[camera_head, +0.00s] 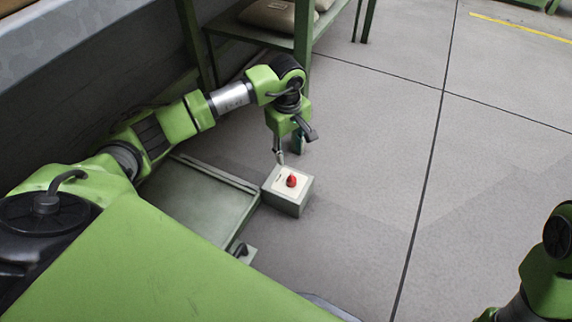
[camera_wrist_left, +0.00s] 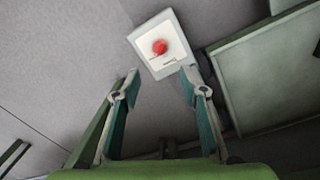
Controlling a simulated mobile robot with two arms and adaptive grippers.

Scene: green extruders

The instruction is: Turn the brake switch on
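The brake switch is a red knob (camera_head: 291,181) on the pale top plate of a small grey-green box (camera_head: 287,203). In the left wrist view the red knob (camera_wrist_left: 160,47) sits on its white plate (camera_wrist_left: 172,62), just beyond the fingertips. My left gripper (camera_head: 280,157) is above the back left edge of the box, pointing down. In the left wrist view its two fingers (camera_wrist_left: 159,85) are apart with nothing between them. The knob appears clear of both fingers. Of my right arm only a part shows at the lower right; its gripper is out of view.
A flat green-grey panel (camera_head: 198,200) with a raised rim lies left of the box. A green shelf frame (camera_head: 303,35) with sacks (camera_head: 270,14) stands behind my left arm. The grey floor (camera_head: 375,150) right of the box is clear.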

